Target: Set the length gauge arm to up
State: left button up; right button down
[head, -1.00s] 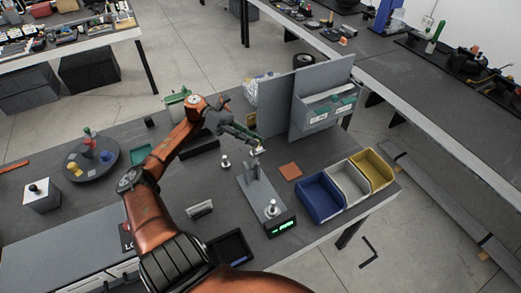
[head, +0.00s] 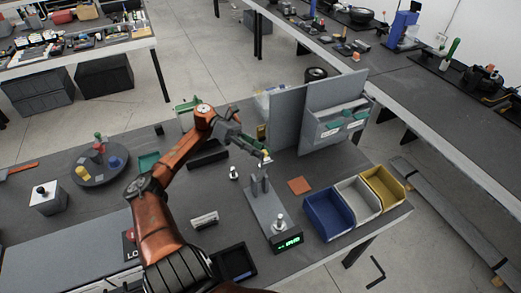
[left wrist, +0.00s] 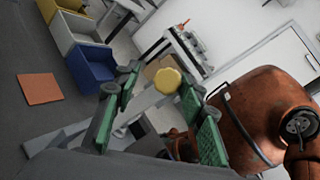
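The length gauge (head: 263,206) stands on the workbench, with a grey base, a short upright and a lit green display (head: 288,241) at its front end. Its pale arm (left wrist: 142,103) shows in the left wrist view and ends in a yellow knob (left wrist: 167,81). My left gripper (head: 265,156) is above the gauge's upright. In the left wrist view its green-padded fingers (left wrist: 155,125) are spread apart, with the knob and arm in the gap between them. I cannot tell whether either pad touches the arm. My right gripper is out of view.
Blue (head: 328,213), white (head: 358,199) and yellow (head: 384,187) bins stand right of the gauge. An orange square (head: 299,185) lies between. A grey panel (head: 287,122) rises behind.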

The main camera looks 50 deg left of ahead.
pick_arm(q)
jog(key=shift+r, duration=0.2)
jog(key=v, duration=1.2)
jog(key=shift+f, duration=0.2)
jog(key=shift+c, duration=0.5)
